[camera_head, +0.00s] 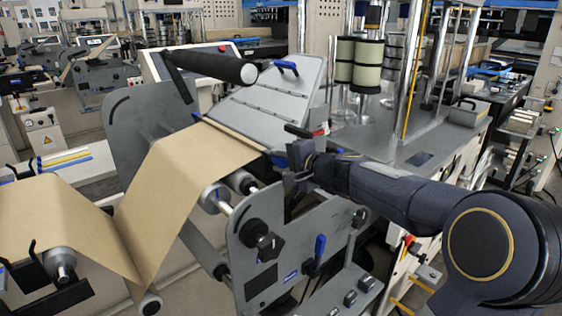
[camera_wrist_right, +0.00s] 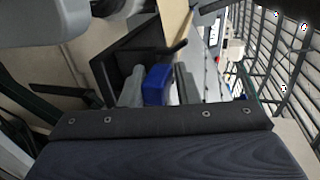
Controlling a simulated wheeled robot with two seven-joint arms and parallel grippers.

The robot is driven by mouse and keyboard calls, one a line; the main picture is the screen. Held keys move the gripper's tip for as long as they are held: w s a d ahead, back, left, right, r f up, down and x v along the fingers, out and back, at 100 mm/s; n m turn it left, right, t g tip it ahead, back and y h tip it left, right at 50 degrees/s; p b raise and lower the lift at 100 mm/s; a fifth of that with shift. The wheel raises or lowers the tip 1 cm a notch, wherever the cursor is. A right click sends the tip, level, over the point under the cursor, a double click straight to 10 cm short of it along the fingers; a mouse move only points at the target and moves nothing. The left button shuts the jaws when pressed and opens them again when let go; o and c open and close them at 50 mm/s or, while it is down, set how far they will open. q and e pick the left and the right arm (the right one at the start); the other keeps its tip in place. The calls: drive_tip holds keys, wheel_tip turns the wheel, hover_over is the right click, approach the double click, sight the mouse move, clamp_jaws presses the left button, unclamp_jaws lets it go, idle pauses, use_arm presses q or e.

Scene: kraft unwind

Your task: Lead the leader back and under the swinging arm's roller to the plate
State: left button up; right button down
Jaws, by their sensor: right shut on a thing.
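The leader is the front end of the tan kraft web (camera_head: 185,165), edged by a thin bar with blue end grips. Its edge lies along the lower edge of the grey tilted plate (camera_head: 265,100); whether they touch I cannot tell. My right gripper (camera_head: 292,170) is shut on the near blue end grip (camera_wrist_right: 157,85), which sits between the fingers in the wrist view. The far blue grip (camera_head: 197,117) shows beside the side plate. My left gripper is out of view.
The web dips at a low roller (camera_head: 150,303) and runs left past another roller (camera_head: 62,262). The grey side plates (camera_head: 255,240) carry black knobs and a blue lever (camera_head: 319,250). A red-tipped handle (camera_head: 312,131) is close to my right gripper. Tall posts stand behind.

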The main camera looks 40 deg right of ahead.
drive_tip(key=shift+a+r+p, duration=0.15)
drive_tip(key=shift+r+p, duration=2.4)
drive_tip(key=shift+r, duration=0.35)
drive_tip(key=shift+f, duration=0.15)
drive_tip(key=shift+b, duration=1.5)
drive_tip(key=shift+t+b, duration=0.5)
drive_tip(key=shift+b, duration=0.8)
drive_tip(key=shift+r+b, duration=0.25)
drive_tip(key=shift+b, duration=0.35)
drive_tip(key=shift+r, duration=0.1)
